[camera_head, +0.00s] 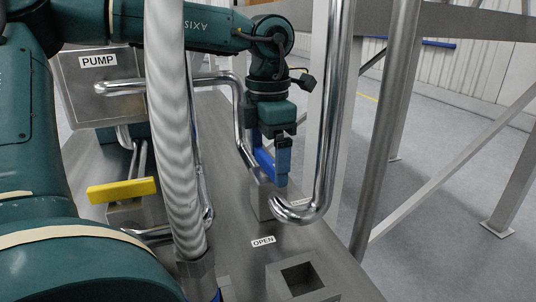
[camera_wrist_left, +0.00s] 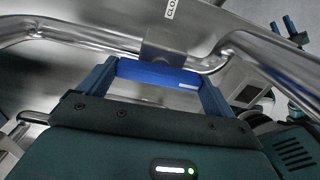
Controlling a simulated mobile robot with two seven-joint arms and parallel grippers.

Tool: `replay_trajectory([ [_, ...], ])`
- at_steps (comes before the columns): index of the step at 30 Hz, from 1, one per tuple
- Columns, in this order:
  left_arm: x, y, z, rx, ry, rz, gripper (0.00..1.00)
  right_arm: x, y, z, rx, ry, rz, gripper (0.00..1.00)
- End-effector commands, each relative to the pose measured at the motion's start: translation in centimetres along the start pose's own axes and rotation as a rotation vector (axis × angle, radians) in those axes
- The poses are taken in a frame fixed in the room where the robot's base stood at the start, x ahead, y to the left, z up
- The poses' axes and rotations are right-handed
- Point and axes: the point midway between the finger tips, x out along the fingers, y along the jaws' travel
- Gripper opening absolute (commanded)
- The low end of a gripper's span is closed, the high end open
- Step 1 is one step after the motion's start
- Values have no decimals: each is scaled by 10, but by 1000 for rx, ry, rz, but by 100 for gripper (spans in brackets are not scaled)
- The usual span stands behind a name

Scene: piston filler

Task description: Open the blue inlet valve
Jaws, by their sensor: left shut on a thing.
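The blue inlet valve handle (camera_head: 264,163) is a flat blue bar beside the bent steel pipe, above the metal deck. My left gripper (camera_head: 279,160) reaches down to it and is shut on it. In the left wrist view the blue handle (camera_wrist_left: 158,75) spans between the two blue fingers of my left gripper (camera_wrist_left: 155,82). The handle's far end is partly hidden by the fingers in the head view. A small part that may be my right gripper (camera_wrist_left: 295,32) shows at the right edge of the wrist view, too small to read.
An OPEN label (camera_head: 263,241) lies on the deck in front, and another label (camera_head: 301,202) is near the handle. A yellow handle (camera_head: 121,190) and a PUMP box (camera_head: 98,75) are at left. Steel pipes (camera_head: 330,110) and a ribbed hose (camera_head: 172,130) crowd the space.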

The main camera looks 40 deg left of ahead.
Motion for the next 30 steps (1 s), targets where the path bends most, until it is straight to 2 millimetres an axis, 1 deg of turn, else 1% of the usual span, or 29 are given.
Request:
replay_trajectory([
  [1, -2, 1, 1, 14, -7, 2, 68, 0, 0, -1, 0, 1, 0, 36],
  [9, -2, 1, 1, 65, -8, 2, 68, 0, 0, -1, 0, 1, 0, 36],
  [21, -3, 1, 1, 71, -8, 3, 68, 0, -1, -2, 9, 3, 2, 36],
  [22, -3, 1, 1, 71, -8, 3, 93, 0, -1, -2, 9, 3, 2, 36],
  [24, -2, 0, 1, 71, -7, 3, 99, 0, -1, -2, 10, 3, 3, 36],
  [25, -2, 0, 1, 71, -7, 3, 100, 0, -1, -2, 10, 3, 3, 36],
  [30, -1, 0, 1, 69, -4, 1, 100, 0, -1, -2, 10, 3, 3, 36],
])
